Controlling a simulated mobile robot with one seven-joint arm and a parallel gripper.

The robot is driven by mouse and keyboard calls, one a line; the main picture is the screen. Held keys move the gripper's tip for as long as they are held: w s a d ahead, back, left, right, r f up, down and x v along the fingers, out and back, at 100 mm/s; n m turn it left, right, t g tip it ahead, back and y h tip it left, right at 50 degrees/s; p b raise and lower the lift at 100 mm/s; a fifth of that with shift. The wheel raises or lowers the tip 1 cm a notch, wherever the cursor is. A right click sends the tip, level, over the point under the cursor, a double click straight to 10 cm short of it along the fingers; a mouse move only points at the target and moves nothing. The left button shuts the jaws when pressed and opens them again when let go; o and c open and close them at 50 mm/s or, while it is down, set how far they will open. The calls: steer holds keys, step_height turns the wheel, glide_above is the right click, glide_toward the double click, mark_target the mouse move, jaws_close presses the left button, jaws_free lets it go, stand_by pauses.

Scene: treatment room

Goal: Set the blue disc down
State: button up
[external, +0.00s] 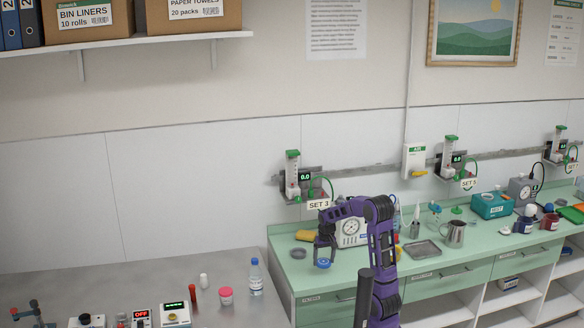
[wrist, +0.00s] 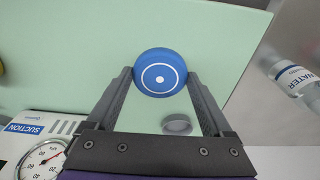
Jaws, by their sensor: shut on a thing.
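The blue disc (wrist: 160,72) has a white ring and a white centre dot on its face. My gripper (wrist: 160,80) is shut on it, with one finger on each side. In the external view the disc (external: 323,263) shows below my gripper (external: 324,255), over the left end of the green counter (external: 423,275). I cannot tell whether the disc touches the counter. A grey round piece (wrist: 177,124) lies on the counter between my fingers in the wrist view, apart from the disc.
A suction unit with a dial (wrist: 45,155) stands close by. A metal tray (external: 422,249) and a steel jug (external: 454,233) are further right. A water bottle (external: 256,277) stands on the grey bench (external: 130,282) left of the counter edge. Counter around the disc is mostly clear.

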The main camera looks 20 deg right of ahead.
mark_target(324, 276)
steer(key=shift+f+b, duration=0.3)
steer(key=shift+f, duration=2.2)
steer(key=shift+f, duration=0.3)
steer(key=o, duration=1.1)
steer(key=shift+o, duration=0.2)
step_height(324, 276, up, 18)
steer(key=s+p, duration=0.1)
steer(key=p, duration=0.2)
steer(key=shift+s+a+f, duration=0.2)
